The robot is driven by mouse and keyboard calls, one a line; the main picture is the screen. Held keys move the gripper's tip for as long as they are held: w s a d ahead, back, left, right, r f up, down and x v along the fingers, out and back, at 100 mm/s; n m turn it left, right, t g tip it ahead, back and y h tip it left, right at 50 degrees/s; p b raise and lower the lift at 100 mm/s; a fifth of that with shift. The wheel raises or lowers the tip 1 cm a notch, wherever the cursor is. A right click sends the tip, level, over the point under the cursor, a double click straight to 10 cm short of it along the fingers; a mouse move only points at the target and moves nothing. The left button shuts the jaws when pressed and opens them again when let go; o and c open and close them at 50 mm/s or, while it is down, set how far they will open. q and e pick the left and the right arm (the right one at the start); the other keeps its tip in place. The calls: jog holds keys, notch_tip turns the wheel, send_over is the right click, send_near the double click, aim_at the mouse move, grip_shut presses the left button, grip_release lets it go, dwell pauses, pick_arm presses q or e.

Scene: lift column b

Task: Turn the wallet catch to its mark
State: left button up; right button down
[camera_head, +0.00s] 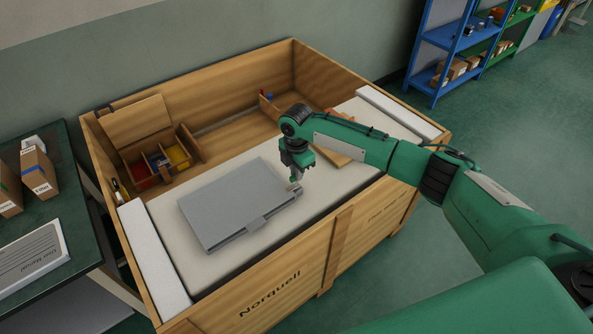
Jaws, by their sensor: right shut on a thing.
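The wallet (235,204) is a flat grey case lying on the pale foam inside a wooden crate. A small tab (256,224) shows on its front edge. My right gripper (294,184) is at the wallet's right corner, pointing down, and is shut on a small part there, which I take to be the catch. The fingers and arm hide most of that part, and its mark cannot be made out. My left gripper is not in view.
The wooden crate (335,248) has raised walls all round. White foam strips (154,262) line its left and right ends. Small bins (166,160) stand at the back left. A dark table with boxes (38,172) is at the left. Blue shelves (440,40) stand behind at the right.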

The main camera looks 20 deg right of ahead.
jog(key=shift+r+m+p, duration=0.2)
jog(key=shift+m+p, duration=0.6)
jog(key=shift+p, duration=0.35)
jog(key=m+p, duration=0.3)
jog(key=shift+a+m, duration=0.1)
jog(key=shift+m, duration=0.2)
jog(key=m+p, duration=0.3)
jog(key=shift+m, duration=0.3)
jog(key=m+p, duration=0.3)
jog(key=m, duration=0.1)
jog(key=shift+m+p, duration=0.3)
jog(key=shift+p, duration=0.1)
jog(key=shift+f+m+p, duration=0.1)
jog(key=shift+m+p, duration=1.2)
jog(key=shift+m, duration=0.9)
jog(key=c, duration=1.4)
grip_release()
jog(key=shift+c, duration=0.2)
